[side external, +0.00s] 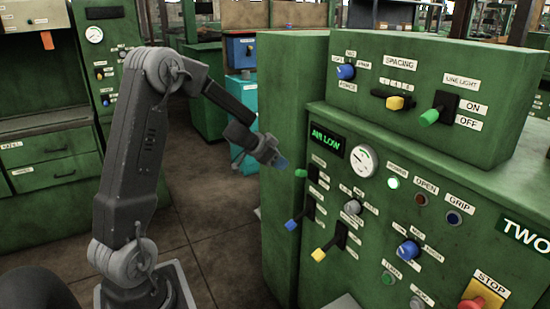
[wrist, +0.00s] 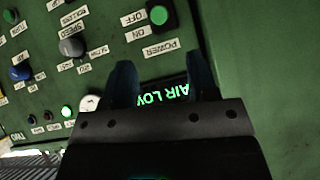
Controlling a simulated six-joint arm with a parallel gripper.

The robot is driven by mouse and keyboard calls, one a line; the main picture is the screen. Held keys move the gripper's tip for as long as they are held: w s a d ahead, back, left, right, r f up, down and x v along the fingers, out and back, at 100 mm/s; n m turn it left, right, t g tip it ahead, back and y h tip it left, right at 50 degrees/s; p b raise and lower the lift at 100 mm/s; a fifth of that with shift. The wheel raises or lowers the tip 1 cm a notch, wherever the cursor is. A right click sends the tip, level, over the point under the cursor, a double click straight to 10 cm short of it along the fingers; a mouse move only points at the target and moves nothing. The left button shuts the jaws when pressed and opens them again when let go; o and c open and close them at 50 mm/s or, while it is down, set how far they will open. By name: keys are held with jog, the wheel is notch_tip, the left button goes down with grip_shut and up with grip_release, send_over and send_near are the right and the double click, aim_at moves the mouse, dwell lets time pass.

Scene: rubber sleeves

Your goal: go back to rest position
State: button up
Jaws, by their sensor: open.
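My gripper (side external: 279,161) is in the air to the left of the green control panel (side external: 430,170) in the side external view. In the wrist view my gripper (wrist: 163,82) shows two dark blue fingers set apart with nothing held between them. The panel's lit "AIR LOW" display (wrist: 176,92) shows behind and between the fingers. No touch between the fingers and the panel can be made out.
The panel carries a gauge (side external: 362,161), levers such as the yellow-ended one (side external: 320,253), knobs and a red stop button (side external: 479,300). A green cabinet (side external: 50,165) stands at the left. A teal box (side external: 242,95) stands behind my gripper. Brown floor (side external: 215,215) lies open below it.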

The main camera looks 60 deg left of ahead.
jog(key=shift+s+r, duration=0.3)
jog(key=shift+s, duration=0.1)
jog(key=s+d+r+n+t+y, duration=0.1)
jog(key=s+d+r+n+y, duration=0.3)
jog(key=d+r, duration=0.65)
jog(key=s+d+m+g+h, duration=0.2)
jog(key=s+d+g+h, duration=0.2)
jog(key=s+d, duration=1.4)
jog(key=shift+s+d+f+m+g+h, duration=0.15)
jog(key=shift+s+f+m+g+h, duration=0.2)
jog(key=shift+s+g, duration=0.3)
